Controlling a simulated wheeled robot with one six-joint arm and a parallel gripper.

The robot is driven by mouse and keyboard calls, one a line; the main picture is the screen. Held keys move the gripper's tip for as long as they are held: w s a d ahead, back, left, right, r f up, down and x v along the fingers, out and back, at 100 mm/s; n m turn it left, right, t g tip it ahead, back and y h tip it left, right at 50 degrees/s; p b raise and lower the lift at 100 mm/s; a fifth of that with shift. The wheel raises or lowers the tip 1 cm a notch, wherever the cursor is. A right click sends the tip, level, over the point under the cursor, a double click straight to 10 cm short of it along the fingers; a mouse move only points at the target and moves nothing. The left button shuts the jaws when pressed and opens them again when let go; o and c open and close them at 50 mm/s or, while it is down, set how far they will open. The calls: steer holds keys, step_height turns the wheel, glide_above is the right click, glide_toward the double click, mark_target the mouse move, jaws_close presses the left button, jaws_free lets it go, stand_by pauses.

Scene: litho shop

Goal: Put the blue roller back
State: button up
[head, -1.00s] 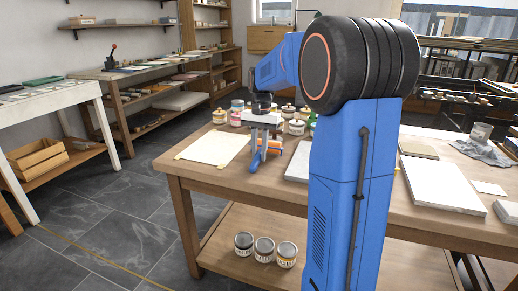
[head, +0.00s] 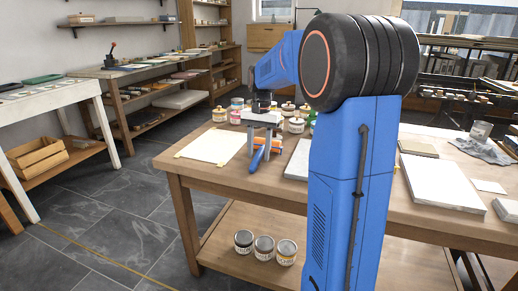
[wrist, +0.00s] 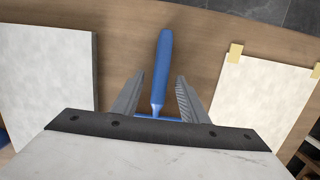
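The blue roller shows in the wrist view as a long blue handle (wrist: 162,70) with a thin blue crossbar at its lower end; its roller part is hidden behind my gripper. It lies on the wooden table. In the head view its handle (head: 257,160) shows below my gripper (head: 261,155). My gripper (wrist: 160,82) is open in the wrist view, one finger on each side of the handle, with gaps on both sides. An orange thing (head: 274,143) is partly visible behind the fingers in the head view.
A taped white sheet (head: 215,146) lies to the left on the table (head: 225,181). A pale slab (head: 298,160) lies close on the right, partly behind my arm. Several jars and cans (head: 296,125) stand behind. Three cans (head: 264,248) are on the lower shelf.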

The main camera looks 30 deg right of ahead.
step_height(320, 180, up, 17)
steer(key=w+d, duration=0.1)
steer(key=shift+w+d+r, duration=0.15)
steer(key=shift+d, duration=0.2)
steer(key=s+a+f+n+t, duration=0.1)
steer(key=s+a+f+n, duration=0.1)
steer(key=s+a+f, duration=0.45)
steer(key=s+a+f+n+t+h, duration=0.1)
steer(key=s+a+n+t, duration=0.2)
steer(key=s, duration=0.6)
steer(key=s+a+f+n, duration=0.2)
steer(key=s+a+f, duration=0.2)
steer(key=s+a, duration=0.3)
steer(key=s+f+n+t, duration=0.1)
steer(key=s+f+n, duration=0.2)
steer(key=s+f, duration=0.5)
steer(key=shift+s+a+f, duration=0.35)
steer(key=shift+a+f, duration=0.05)
steer(key=shift+f, duration=0.2)
